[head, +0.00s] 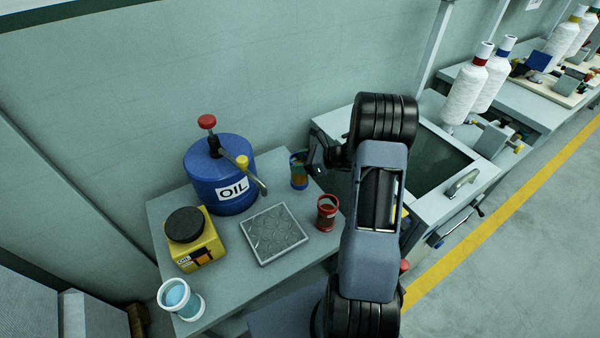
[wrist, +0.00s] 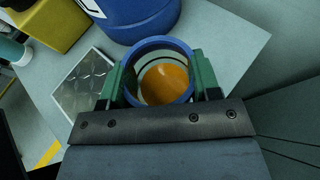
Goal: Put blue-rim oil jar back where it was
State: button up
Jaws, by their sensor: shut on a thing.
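The blue-rim oil jar (head: 299,177) is upright at the back right of the grey bench top (head: 225,280), right of the blue oil drum. My gripper (head: 309,164) reaches it from the right. In the wrist view the jar's blue rim (wrist: 151,44) sits between my two green fingers, shut on its sides, with orange oil inside. I cannot tell whether the jar's base touches the bench. The front of the jar is partly hidden by the gripper in the wrist view.
A blue OIL drum (head: 219,174) with a pump lever stands left of the jar.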

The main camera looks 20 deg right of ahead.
aim_at(298, 182)
jog(key=shift+f, duration=2.35)
jog(key=shift+f, duration=0.1)
jog(key=o, duration=1.5)
